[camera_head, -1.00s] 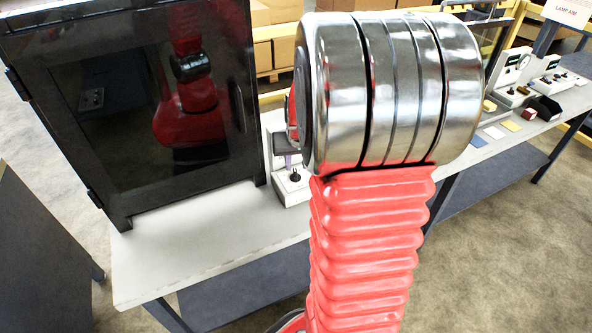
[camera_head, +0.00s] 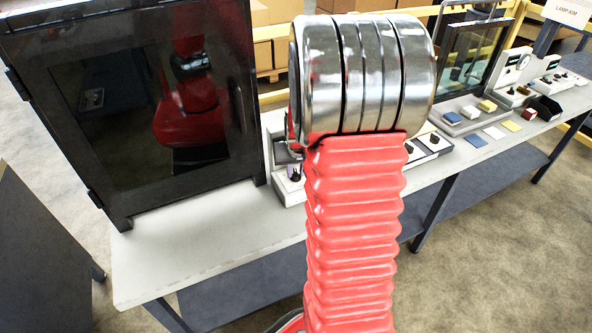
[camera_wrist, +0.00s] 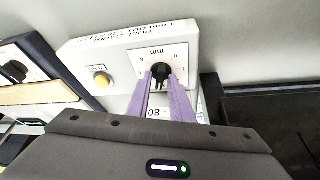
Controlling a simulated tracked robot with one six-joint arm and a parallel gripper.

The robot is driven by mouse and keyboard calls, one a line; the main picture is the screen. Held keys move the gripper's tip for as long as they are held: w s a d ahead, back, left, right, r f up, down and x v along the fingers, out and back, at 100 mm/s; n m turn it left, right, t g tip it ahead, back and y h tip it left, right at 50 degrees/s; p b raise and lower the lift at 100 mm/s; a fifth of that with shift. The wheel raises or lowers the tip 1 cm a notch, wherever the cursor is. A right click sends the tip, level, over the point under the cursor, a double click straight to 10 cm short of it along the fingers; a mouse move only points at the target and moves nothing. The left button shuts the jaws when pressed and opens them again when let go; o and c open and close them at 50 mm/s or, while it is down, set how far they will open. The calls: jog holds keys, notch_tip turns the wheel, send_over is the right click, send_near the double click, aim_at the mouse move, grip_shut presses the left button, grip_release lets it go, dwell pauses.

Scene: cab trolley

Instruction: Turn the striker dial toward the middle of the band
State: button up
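In the wrist view a white box (camera_wrist: 122,58) carries a black dial knob (camera_wrist: 160,72) on a white scale plate marked "mm". Its printing is upside down and I cannot read the word striker on it. My gripper (camera_wrist: 160,76) has two purple fingers with a gap between them, their tips at either side of the knob. I cannot tell whether they touch it. In the head view a white box with a black knob (camera_head: 293,175) shows just left of my arm. My gripper is mostly hidden there behind the arm's metal joint.
A dark glass-fronted cabinet (camera_head: 150,110) stands at the left of the bench (camera_head: 200,240). More knobbed boxes (camera_head: 432,140) and several coloured blocks and tiles stand to the right. The bench front before the cabinet is clear.

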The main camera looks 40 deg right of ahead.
grip_shut()
jog(key=shift+n, duration=0.7)
jog(key=shift+d+n+t+y, duration=0.1)
jog(key=shift+n+t+y, duration=0.3)
jog(key=shift+n, duration=0.75)
jog(key=shift+d+n+t+y, duration=0.1)
jog(key=shift+n+y, duration=0.5)
jog(key=shift+n, duration=0.55)
jog(key=shift+d+n+g+y, duration=0.15)
jog(key=shift+n+y, duration=0.5)
jog(key=shift+n, duration=0.95)
jog(key=shift+d+n+g+y, duration=0.15)
jog(key=shift+n+y, duration=0.5)
jog(key=shift+n, duration=0.95)
jog(key=shift+a, duration=0.15)
jog(key=shift+o, duration=1.3)
grip_release()
